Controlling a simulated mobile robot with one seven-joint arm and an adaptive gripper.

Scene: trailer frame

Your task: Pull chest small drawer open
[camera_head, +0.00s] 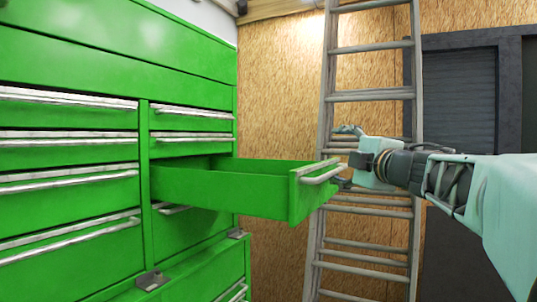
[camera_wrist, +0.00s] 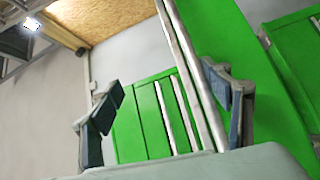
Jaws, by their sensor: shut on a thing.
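The green chest (camera_head: 70,60) stands at the left in the head view, with small drawers in its right column. One small drawer (camera_head: 230,190) of that column sticks far out of the chest, and its hollow inside shows. Its silver bar handle (camera_head: 322,174) is on the front panel. My gripper (camera_head: 345,158) is at this handle, shut on it, coming from the right. In the wrist view the long silver handle (camera_wrist: 188,72) runs between the two dark fingers of my gripper (camera_wrist: 165,88). The exact finger contact is hard to see.
A grey ladder (camera_head: 372,96) leans against the wooden wall (camera_head: 280,80) behind my gripper. A dark shuttered frame (camera_head: 460,95) stands at the right. The other drawers (camera_head: 70,145) in view look closed. Latches (camera_head: 152,280) stick out below the open drawer.

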